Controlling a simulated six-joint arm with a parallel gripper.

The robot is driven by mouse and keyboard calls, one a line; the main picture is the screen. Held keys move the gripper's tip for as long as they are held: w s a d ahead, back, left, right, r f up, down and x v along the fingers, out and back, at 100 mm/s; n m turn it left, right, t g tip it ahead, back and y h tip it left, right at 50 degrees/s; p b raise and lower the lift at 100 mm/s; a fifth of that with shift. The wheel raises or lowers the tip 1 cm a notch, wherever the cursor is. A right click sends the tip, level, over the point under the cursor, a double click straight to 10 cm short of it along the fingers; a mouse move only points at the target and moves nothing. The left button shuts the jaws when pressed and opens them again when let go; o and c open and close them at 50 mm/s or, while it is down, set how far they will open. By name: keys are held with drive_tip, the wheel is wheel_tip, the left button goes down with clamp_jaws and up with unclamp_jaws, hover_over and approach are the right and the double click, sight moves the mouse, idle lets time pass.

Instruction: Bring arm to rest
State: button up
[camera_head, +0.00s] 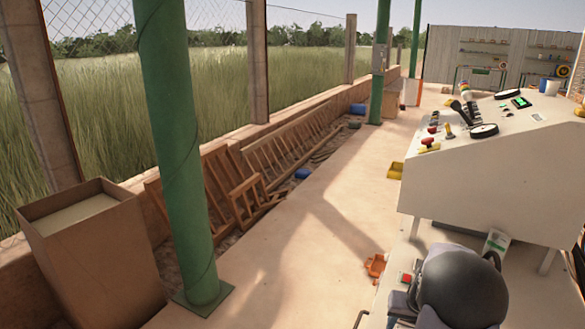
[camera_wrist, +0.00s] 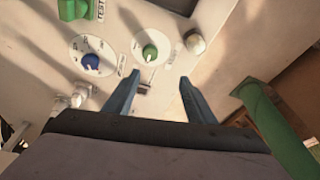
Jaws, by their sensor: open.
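My gripper (camera_wrist: 158,78) shows in the wrist view as two blue fingers, spread apart with nothing between them. Beyond the fingertips is a pale control panel (camera_wrist: 120,18). A green knob (camera_wrist: 150,52) on a round white dial lies just past the gap between the fingers. A blue knob (camera_wrist: 90,62) on another dial is to the left. I cannot tell the distance from the fingertips to the panel. In the head view, a dark rounded part of my arm shows at the bottom right, and my fingers cannot be made out.
The sloped white control console (camera_head: 470,195) with levers and buttons stands at the right. A green post (camera_head: 172,150) and a cardboard box (camera_head: 95,255) stand at the left. Wooden frames (camera_head: 290,145) lean along the low wall. The concrete floor (camera_head: 290,255) between is mostly clear.

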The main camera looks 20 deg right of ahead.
drive_tip(key=s+a+r+n+g+y+p, duration=0.1)
drive_tip(key=a+r+n, duration=0.15)
drive_tip(key=a, duration=0.65)
drive_tip(key=s+a+r+n+p, duration=0.1)
drive_tip(key=a+r, duration=0.2)
drive_tip(key=a, duration=0.6)
drive_tip(key=s+a+r+n+g+p, duration=0.2)
drive_tip(key=s+a+n, duration=0.1)
drive_tip(key=s+a, duration=0.95)
wheel_tip(320, 180, up, 17)
drive_tip(key=p, duration=1.7)
drive_tip(key=a+f+b, duration=0.3)
drive_tip(key=f+b, duration=1.4)
drive_tip(key=f, duration=0.1)
drive_tip(key=a+f+y+b, duration=0.1)
drive_tip(key=a+f+b, duration=0.1)
drive_tip(key=f+b, duration=1.55)
drive_tip(key=a+f+b, duration=0.3)
drive_tip(key=f+b, duration=1.3)
drive_tip(key=f, duration=0.3)
drive_tip(key=d+f+b, duration=0.3)
drive_tip(key=f+b, duration=0.7)
drive_tip(key=b, duration=0.2)
drive_tip(key=d+f+b, duration=0.4)
drive_tip(key=f+b, duration=0.7)
drive_tip(key=b, duration=0.1)
drive_tip(key=shift+w+d+h+b, duration=0.2)
drive_tip(key=shift+h+b, duration=0.1)
drive_tip(key=shift+b, duration=0.1)
